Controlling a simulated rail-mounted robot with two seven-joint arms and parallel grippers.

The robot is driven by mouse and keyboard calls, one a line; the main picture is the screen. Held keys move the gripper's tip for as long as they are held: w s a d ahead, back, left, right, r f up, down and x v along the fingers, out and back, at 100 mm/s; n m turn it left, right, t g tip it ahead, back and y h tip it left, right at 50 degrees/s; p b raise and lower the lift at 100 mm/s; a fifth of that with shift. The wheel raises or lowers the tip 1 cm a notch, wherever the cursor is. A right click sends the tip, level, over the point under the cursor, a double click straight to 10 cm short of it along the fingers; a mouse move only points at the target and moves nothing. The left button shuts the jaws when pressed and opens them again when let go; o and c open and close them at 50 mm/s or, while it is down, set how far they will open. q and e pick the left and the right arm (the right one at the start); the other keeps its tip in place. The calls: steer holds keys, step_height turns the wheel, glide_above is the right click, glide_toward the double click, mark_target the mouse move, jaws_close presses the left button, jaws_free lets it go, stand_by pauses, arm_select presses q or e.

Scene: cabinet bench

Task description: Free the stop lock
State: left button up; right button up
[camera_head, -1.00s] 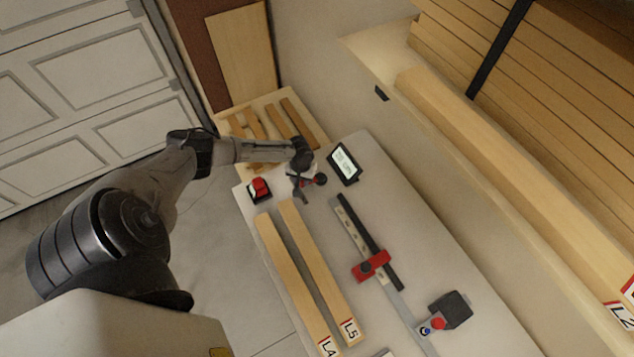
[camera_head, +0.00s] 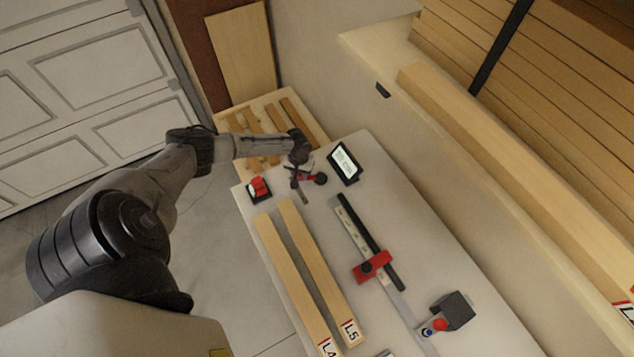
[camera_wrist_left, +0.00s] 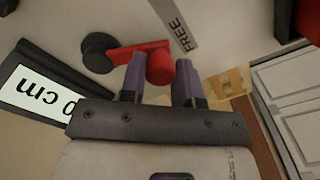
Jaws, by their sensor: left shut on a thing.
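The stop lock is a red lever (camera_wrist_left: 142,50) on a black round pivot (camera_wrist_left: 99,52) on the bench top. In the head view it shows as a small red piece beside a black knob (camera_head: 320,178), near the bench's far end. A grey strip marked FREE (camera_wrist_left: 178,28) lies near the lever in the left wrist view. My left gripper (camera_wrist_left: 160,78) is shut on the lever's round red end, one finger on each side. In the head view my left gripper (camera_head: 297,176) partly hides the lever. My right gripper is not in view.
A display (camera_head: 345,163) stands close beside the lock. A red button box (camera_head: 258,189) sits at the left edge. Two boards, L4 (camera_head: 290,280) and L5 (camera_head: 317,265), lie nearer. A rail with a red stop (camera_head: 371,267) is to the right.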

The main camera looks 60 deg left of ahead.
arm_select(q)
steer(key=shift+w+a, duration=0.1)
steer(key=shift+a, duration=0.2)
steer(key=shift+w+a+b, duration=0.25)
steer(key=shift+a+b, duration=0.05)
steer(key=shift+a, duration=0.15)
stand_by(0.7)
steer(key=o, duration=0.7)
steer(key=shift+r+p, duration=0.85)
steer(key=shift+p, duration=0.05)
step_height(320, 180, up, 7)
steer(key=p, duration=0.8)
steer(key=shift+r, duration=0.15)
